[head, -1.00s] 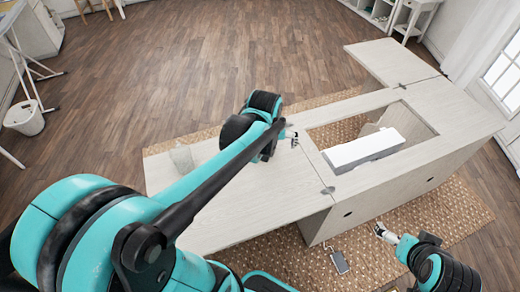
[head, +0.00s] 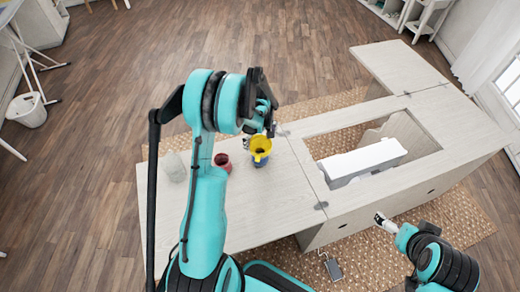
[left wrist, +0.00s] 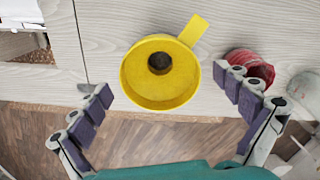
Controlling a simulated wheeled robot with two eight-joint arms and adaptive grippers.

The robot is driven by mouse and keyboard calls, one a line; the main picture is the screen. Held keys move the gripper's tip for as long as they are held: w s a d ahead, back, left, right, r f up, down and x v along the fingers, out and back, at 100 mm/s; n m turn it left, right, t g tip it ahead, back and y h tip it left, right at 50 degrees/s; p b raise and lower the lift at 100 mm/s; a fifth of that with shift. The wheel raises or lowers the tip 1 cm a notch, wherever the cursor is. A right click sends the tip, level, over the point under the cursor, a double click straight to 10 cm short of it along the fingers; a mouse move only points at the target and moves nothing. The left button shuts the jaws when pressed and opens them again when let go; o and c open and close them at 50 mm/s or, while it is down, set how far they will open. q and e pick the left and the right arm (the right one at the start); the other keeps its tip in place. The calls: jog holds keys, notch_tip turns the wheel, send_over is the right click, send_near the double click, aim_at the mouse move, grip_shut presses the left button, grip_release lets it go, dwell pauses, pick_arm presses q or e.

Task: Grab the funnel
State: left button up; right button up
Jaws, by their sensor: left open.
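A yellow funnel (head: 261,143) stands on the left part of the pale wooden cabinet top (head: 270,205), with something dark blue directly under it. In the left wrist view the funnel (left wrist: 133,82) shows from above, its round mouth facing the camera and its flat tab pointing up and right. My left gripper (head: 259,127) is open and empty over the funnel's far side; in the left wrist view its fingers (left wrist: 169,90) stand apart on either side of the funnel, not visibly touching it. My right gripper (head: 380,219) is off the cabinet's front side; its fingers are too small to judge.
A red cup-like container (head: 222,162) stands just left of the funnel, close to one finger in the wrist view. A pale grey object (head: 174,166) lies further left. A white sewing machine (head: 365,160) sits in the cabinet opening to the right.

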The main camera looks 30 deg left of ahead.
aim_at(260, 147)
pick_arm(q)
jog(key=f, duration=0.4)
jog(key=shift+w+a+f+b, duration=0.15)
jog(key=shift+w+a+b, duration=0.05)
jog(key=shift+b, duration=0.2)
jog(key=shift+s, duration=0.1)
jog(key=shift+c, duration=0.6)
jog(key=c, duration=0.8)
